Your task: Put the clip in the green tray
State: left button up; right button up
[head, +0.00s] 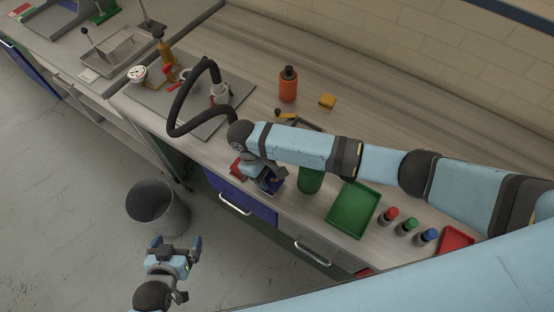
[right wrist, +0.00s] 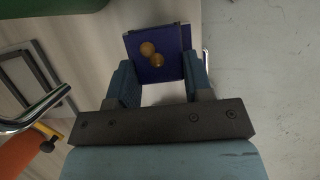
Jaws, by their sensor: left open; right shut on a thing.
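The green tray (head: 353,210) lies empty on the worktop, right of the green canister (head: 310,180). My right gripper (head: 268,183) is near the worktop's front edge, left of the canister. It is shut on a dark blue piece with two round brass-coloured parts, which looks like the clip (right wrist: 150,68); it spans the gap between the fingertips in the right wrist view. Whether it touches anything underneath is hidden. My left gripper (head: 177,243) is open and empty, over the floor beside the grey bin.
Red, green and blue capped bottles (head: 408,226) stand right of the green tray, near a red tray (head: 457,240). An orange bottle (head: 288,84) and yellow block (head: 327,101) stand behind. A black hose (head: 172,115) arches at left. A grey bin (head: 158,205) stands on the floor.

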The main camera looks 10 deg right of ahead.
jog(key=s+a, duration=0.8)
